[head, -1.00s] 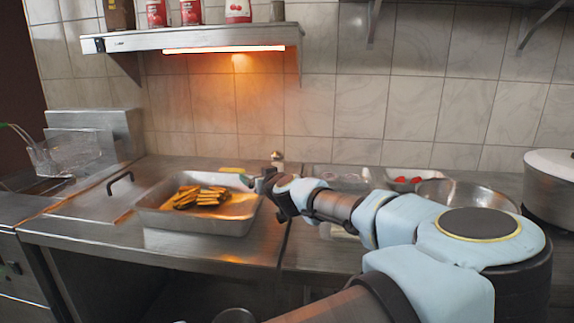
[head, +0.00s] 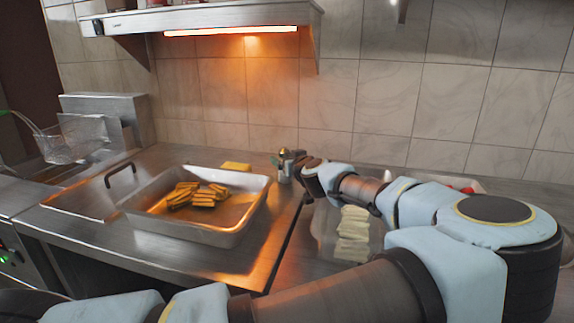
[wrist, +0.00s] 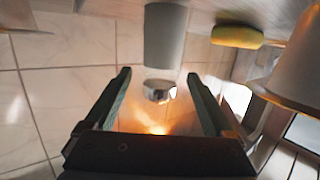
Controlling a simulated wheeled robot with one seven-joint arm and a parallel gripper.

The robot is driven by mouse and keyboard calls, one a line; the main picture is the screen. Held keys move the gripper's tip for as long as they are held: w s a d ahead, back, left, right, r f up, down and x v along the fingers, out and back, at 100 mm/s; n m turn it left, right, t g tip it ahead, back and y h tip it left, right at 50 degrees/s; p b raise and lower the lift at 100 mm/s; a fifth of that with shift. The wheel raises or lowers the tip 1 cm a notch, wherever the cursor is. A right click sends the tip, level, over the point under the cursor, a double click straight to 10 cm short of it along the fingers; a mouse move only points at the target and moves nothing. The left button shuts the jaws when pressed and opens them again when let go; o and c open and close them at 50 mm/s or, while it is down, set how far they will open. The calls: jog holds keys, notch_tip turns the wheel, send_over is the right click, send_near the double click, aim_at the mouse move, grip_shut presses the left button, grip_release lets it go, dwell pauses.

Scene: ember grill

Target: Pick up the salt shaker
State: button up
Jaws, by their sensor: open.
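The salt shaker (wrist: 165,45) hangs upside down in the wrist view, with a grey body and a shiny metal cap. Its cap lies between and just beyond the tips of my gripper (wrist: 158,76), whose green fingers are spread to either side. No contact shows between the fingers and the shaker. In the head view the shaker (head: 285,175) stands on the steel counter near the tiled wall, partly hidden by my gripper (head: 281,160).
A yellow sponge (head: 235,166) lies left of the shaker. A steel pan (head: 205,236) with grilled pieces stands in front on the left. A tray (head: 322,222) with pale slices is to the right. A lit heat-lamp shelf (head: 220,17) is above.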

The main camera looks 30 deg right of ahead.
jog(key=x, duration=0.1)
jog(key=p+x, duration=0.2)
jog(key=shift+w+r, duration=0.3)
jog(key=shift+w, duration=0.1)
jog(key=shift+w+d+f, duration=0.15)
jog(key=shift+w+f, duration=0.15)
jog(key=shift+w, duration=0.15)
jog(key=shift+c, duration=0.4)
grip_shut()
